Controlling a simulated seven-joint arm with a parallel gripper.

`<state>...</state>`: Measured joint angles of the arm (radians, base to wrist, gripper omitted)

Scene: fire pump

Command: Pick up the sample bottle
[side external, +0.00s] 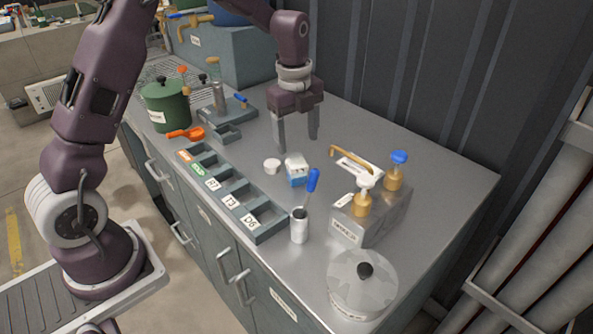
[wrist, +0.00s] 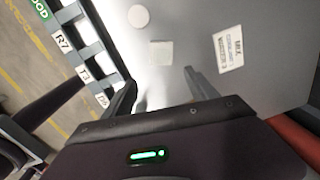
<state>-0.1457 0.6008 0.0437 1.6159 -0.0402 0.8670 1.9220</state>
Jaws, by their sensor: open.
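A small squarish container, white above and blue below, which I take for the sample bottle (side external: 297,172), stands on the metal worktop near its middle. In the wrist view a pale square (wrist: 161,52), seemingly its top, lies just beyond the fingertips and between their lines. A small white round cap (side external: 272,166) lies to its left; it also shows in the wrist view (wrist: 138,16). My gripper (side external: 297,145) points down with its fingers apart and nothing between them. In the side view its tips show just above the bottle; the exact gap is unclear.
A labelled compartment tray (side external: 262,232) lies left of the bottle. In front stands a white cup (side external: 299,228) with a blue-handled tool. A metal block with pumps (side external: 370,220) and a lidded pot (side external: 361,284) stand to the right. A green pot (side external: 166,106) stands behind left.

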